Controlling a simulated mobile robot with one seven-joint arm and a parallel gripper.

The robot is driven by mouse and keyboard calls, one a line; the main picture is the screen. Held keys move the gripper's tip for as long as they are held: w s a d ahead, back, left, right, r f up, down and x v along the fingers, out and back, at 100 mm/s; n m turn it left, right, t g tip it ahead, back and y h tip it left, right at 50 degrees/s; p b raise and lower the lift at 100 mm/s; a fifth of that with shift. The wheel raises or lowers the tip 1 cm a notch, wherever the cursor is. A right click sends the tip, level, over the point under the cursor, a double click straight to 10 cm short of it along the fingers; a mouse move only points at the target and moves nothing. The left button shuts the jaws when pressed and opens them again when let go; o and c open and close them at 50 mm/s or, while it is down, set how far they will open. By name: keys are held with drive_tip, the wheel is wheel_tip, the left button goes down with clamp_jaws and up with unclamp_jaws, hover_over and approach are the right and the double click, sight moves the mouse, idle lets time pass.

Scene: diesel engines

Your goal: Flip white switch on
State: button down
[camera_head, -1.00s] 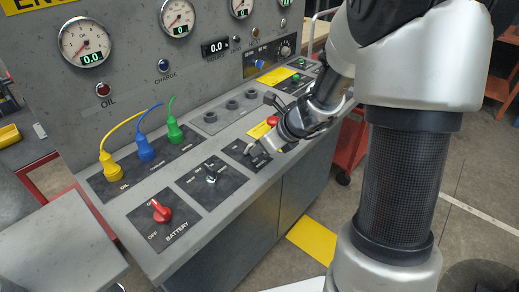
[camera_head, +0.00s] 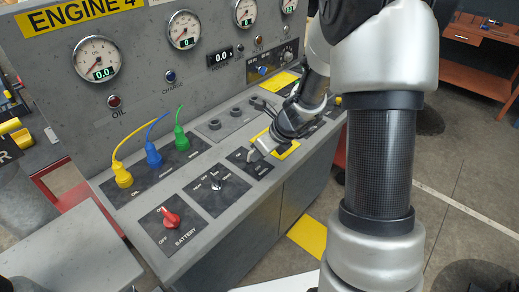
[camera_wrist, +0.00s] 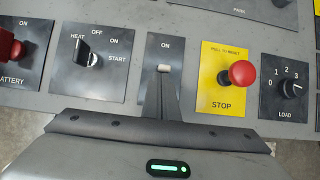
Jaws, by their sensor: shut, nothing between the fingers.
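The white switch (camera_wrist: 163,68) shows in the wrist view as a small pale tip on a dark plate, just below the word ON. The lower part of the switch and plate is hidden behind my fingers. In the head view the switch (camera_head: 250,155) is a small pale shape on the front panel. My gripper (camera_wrist: 162,90) is shut and empty, its fingertips right at the switch on the side away from ON. Whether they touch it I cannot tell. In the head view my gripper (camera_head: 259,149) reaches down to the switch from the right.
Left of the switch are the key switch (camera_wrist: 85,52) and red battery knob (camera_wrist: 12,48). To its right are the red stop button (camera_wrist: 242,73) on a yellow plate and the load knob (camera_wrist: 289,88). Yellow, blue and green plugs (camera_head: 153,156) stand behind on the console.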

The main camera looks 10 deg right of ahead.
drive_tip(key=shift+w+a+r+p, duration=0.55)
drive_tip(key=shift+w+p, duration=0.1)
drive_tip(key=shift+p, duration=0.1)
drive_tip(key=shift+f, duration=0.15)
drive_tip(key=shift+r+p, duration=0.65)
drive_tip(key=shift+r, duration=0.2)
drive_tip(key=shift+d, duration=0.15)
